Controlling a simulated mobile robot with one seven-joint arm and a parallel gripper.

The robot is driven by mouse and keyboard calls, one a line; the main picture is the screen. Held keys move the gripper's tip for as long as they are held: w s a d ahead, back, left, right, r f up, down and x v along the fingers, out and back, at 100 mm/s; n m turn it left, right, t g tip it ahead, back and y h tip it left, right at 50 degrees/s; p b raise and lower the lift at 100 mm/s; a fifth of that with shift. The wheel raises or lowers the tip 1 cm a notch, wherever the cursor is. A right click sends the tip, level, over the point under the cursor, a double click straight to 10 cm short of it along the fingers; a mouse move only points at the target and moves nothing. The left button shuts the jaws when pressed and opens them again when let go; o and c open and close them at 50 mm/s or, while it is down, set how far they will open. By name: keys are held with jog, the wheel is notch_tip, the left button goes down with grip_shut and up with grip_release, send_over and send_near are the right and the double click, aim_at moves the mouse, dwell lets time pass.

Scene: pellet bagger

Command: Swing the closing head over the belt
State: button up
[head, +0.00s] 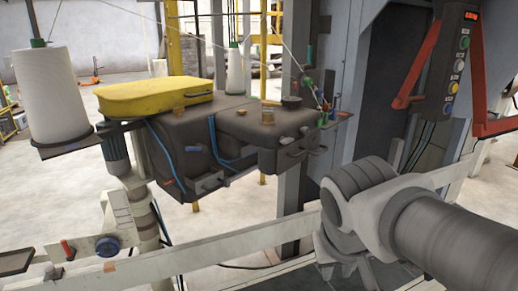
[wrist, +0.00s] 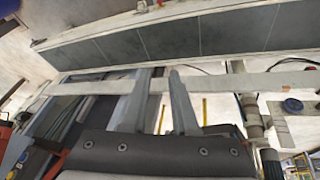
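The closing head (head: 205,145) is a dark grey sewing-machine body with a yellow cover (head: 155,96) on top. It sits on a pale post (head: 145,222) on the far side of a white rail and has a bar handle (head: 303,143) at its right end. My gripper (head: 345,272) hangs at the lower right in the head view, well apart from the head and handle; its fingertips are hard to make out there. In the wrist view my gripper (wrist: 160,74) shows two separated fingers with nothing between them. The belt (wrist: 205,37) is a dark segmented strip across the top.
The white rail (head: 235,243) runs between my arm and the closing head. Thread cones (head: 48,95) stand at the head's left and behind it. A control box (head: 460,65) on a red arm (head: 420,65) hangs at the upper right. A blue knob (head: 107,246) sits by the post.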

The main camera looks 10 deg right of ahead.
jog(key=w+d+f+m+g+h, duration=0.1)
jog(key=w+d+h, duration=0.2)
jog(key=d, duration=0.3)
jog(key=w+d+f+m+g+h, duration=0.1)
jog(key=w+d+m+g+h, duration=0.15)
jog(key=d, duration=0.45)
jog(key=n+t+h+b, duration=0.3)
jog(key=n+t, duration=0.7)
jog(key=t, duration=0.7)
send_near(323, 151)
jog(key=x, duration=1)
jog(key=shift+w+d+f+p, duration=0.2)
jog(key=shift+w+f+p, duration=0.05)
jog(key=shift+w+p, duration=0.15)
grip_shut()
